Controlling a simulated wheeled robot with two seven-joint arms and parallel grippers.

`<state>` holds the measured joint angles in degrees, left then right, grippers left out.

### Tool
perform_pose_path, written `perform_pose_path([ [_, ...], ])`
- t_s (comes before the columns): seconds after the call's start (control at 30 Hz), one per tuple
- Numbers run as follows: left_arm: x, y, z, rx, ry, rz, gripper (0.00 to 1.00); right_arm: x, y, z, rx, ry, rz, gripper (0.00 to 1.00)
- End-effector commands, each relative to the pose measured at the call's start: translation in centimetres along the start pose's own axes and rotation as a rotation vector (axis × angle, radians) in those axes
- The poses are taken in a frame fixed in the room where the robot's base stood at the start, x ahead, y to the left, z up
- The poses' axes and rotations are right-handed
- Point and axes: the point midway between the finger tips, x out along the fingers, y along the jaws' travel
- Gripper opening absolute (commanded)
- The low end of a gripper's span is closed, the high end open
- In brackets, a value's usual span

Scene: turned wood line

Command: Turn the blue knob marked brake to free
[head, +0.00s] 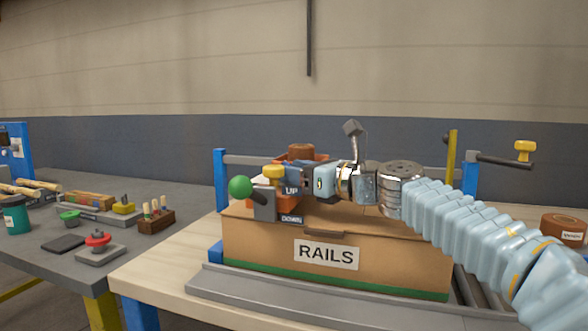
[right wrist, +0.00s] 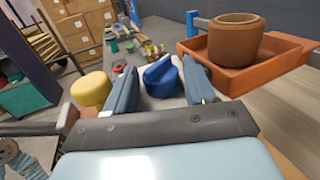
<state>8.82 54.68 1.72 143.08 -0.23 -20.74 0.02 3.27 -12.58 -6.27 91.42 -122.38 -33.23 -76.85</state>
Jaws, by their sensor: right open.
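The blue knob (right wrist: 162,76) shows in the right wrist view, between the two fingers of my right gripper (right wrist: 158,72). The gripper is open, with a finger on each side of the knob and a gap visible. I cannot tell how deep the knob sits between them. No brake or free marking is readable. In the head view my right gripper (head: 296,178) reaches in from the right above the cardboard-coloured box, and it hides the knob there. My left gripper is not in view.
A yellow knob (right wrist: 92,88) is close beside the left finger. An orange tray (right wrist: 228,68) with a brown round piece (right wrist: 235,38) is to the right. A green-ball lever (head: 240,187) stands by UP and DOWN signs. The RAILS box (head: 390,262) lies below my arm.

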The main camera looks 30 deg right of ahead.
Motion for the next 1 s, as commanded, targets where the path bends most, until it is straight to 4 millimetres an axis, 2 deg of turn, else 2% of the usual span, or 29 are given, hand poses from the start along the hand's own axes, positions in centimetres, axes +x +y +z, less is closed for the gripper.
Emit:
perform_pose_path([
  [0.27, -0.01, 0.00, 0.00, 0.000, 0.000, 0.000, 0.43, 0.22, 0.01, 0.02, 0.000, -0.001, 0.000, 0.54],
  [0.57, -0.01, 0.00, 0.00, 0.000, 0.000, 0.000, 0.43, 0.19, -0.01, 0.02, 0.000, -0.001, 0.000, 0.13],
  [0.7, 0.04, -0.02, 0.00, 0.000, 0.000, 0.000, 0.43, 0.25, -0.18, 0.00, 0.002, 0.000, 0.028, 0.13],
  [1.0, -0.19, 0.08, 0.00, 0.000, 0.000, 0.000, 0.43, 0.33, -0.56, 0.07, 0.002, 0.001, 0.231, 0.13],
])
